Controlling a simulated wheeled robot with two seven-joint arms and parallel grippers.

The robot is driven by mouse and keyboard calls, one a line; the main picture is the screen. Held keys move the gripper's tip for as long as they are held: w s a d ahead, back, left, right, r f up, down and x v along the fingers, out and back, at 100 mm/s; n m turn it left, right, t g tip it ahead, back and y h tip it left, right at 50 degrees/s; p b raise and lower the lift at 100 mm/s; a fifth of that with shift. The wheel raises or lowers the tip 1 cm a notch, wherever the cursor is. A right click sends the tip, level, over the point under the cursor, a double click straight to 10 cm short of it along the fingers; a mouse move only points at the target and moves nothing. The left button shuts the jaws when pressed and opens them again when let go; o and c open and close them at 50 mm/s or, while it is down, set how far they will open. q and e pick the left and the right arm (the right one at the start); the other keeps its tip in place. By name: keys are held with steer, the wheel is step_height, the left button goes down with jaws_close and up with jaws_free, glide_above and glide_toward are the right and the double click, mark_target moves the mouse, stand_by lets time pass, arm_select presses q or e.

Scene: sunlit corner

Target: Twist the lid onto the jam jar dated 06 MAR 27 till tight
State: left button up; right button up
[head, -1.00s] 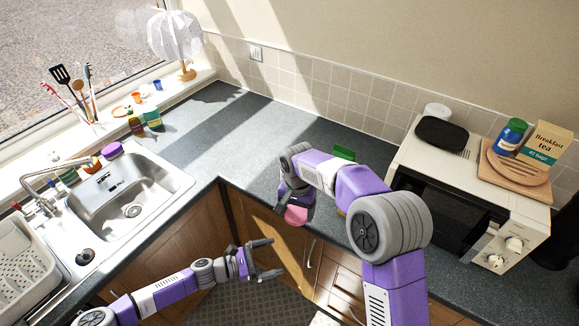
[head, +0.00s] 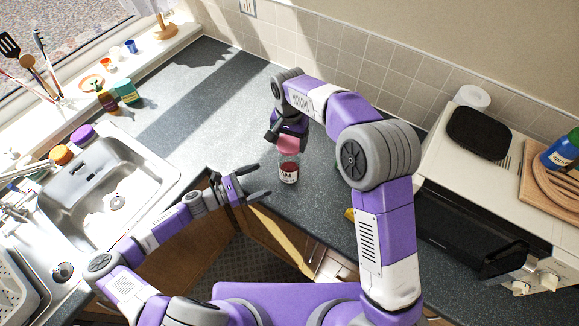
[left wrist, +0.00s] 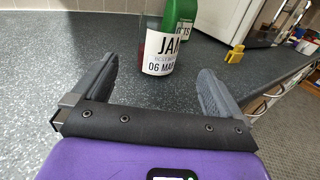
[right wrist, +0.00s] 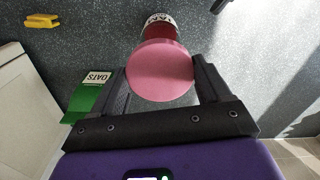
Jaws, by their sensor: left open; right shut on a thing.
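The jam jar (head: 288,171), with dark red contents and a white label, stands upright on the grey counter. The left wrist view shows its label (left wrist: 162,58) reading "JAM" and "06 MAR", the rest cut off. The lid also shows in the head view (head: 288,146).
A green oats box (right wrist: 92,97) stands near the jar, with a yellow object (left wrist: 235,54) close by. A toaster oven (head: 460,215) is on the right, the sink (head: 75,190) on the left. The counter (head: 215,100) behind the jar is clear.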

mark_target(290, 167)
arm_select(q)
steer(key=shift+w+d, duration=0.2)
steer(key=shift+d, duration=0.1)
arm_select(e)
steer(key=shift+w, duration=0.1)
arm_select(q)
steer(key=x, duration=1.1)
steer(key=shift+w+d+f, duration=0.1)
steer(key=shift+w+d, duration=0.1)
arm_select(e)
steer(key=shift+w, duration=0.1)
arm_select(q)
steer(key=c, duration=1.4)
arm_select(e)
steer(key=shift+f, duration=2.55)
steer(key=shift+f, duration=0.1)
steer(key=shift+f, duration=0.8)
steer(key=shift+f, duration=0.55)
